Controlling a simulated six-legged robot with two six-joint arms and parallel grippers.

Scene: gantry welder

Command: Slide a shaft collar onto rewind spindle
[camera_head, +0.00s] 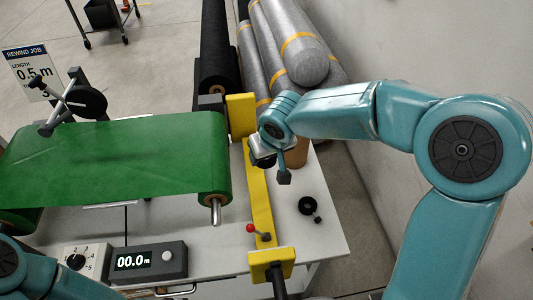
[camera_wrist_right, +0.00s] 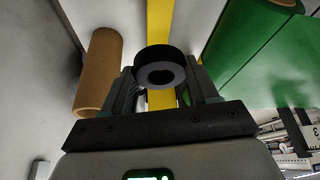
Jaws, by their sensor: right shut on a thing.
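A black shaft collar (camera_wrist_right: 160,72) with a dark bore sits between the fingers of my right gripper (camera_wrist_right: 163,88) in the right wrist view. The fingers are shut on its sides, and its bore faces the camera. In the head view my right gripper (camera_head: 276,165) is above the white table, by the yellow bar; the collar cannot be made out clearly there. A bare metal spindle end (camera_head: 215,212) sticks out of the green roll's (camera_head: 120,160) near core, left of the gripper and apart from it. My left gripper is out of view; only part of its arm shows.
A brown cardboard tube (camera_wrist_right: 100,70) stands beside the gripper. A black round part (camera_head: 307,205) lies on the white table (camera_head: 325,240). A yellow bar (camera_head: 262,205) with a red-knobbed lever (camera_head: 251,229) lies between gripper and spindle. A display box (camera_head: 150,260) stands at the front.

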